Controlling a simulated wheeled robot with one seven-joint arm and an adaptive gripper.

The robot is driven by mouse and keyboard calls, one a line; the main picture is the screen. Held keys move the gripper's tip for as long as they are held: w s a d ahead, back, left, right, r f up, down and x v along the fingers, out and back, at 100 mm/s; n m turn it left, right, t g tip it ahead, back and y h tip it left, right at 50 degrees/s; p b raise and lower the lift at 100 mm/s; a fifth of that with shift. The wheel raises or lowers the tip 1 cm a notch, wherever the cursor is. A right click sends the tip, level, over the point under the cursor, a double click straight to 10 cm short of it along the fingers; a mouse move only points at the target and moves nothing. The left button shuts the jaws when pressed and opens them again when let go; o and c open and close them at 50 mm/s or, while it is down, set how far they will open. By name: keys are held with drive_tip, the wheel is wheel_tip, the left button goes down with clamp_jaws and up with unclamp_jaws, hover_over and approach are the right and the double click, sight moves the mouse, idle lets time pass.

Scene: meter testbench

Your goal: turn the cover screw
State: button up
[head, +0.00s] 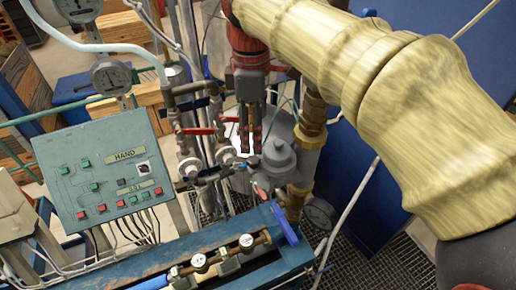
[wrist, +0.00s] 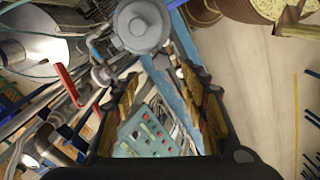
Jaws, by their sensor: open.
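A grey round cover (head: 278,155) with a raised middle sits on the pipework just right of my gripper in the head view. It also shows at the top of the wrist view (wrist: 142,25), beyond the fingertips, with a small round boss at its centre. I cannot tell whether that boss is the cover screw. My gripper (head: 250,145) points down, its fingers apart with nothing visible between them. In the wrist view the open fingers (wrist: 158,100) frame a gap below the cover. The fingers appear apart from the cover.
A teal control panel (head: 105,178) stands at the left. Red-handled valves (head: 198,131) and pipes crowd the left side of my gripper. A blue bench (head: 200,245) with brass fittings runs along the front.

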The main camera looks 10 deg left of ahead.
sight(253, 159)
drive_tip(key=shift+s+a+f+p, duration=0.1)
drive_tip(key=shift+f+p, duration=0.1)
drive_tip(key=shift+f, duration=1.6)
drive_tip(key=shift+s+f+p, duration=0.1)
drive_tip(key=shift+f+p, duration=0.05)
drive_tip(key=shift+f, duration=1.6)
drive_tip(key=shift+w, duration=0.1)
drive_tip(key=shift+c, duration=0.5)
clamp_jaws()
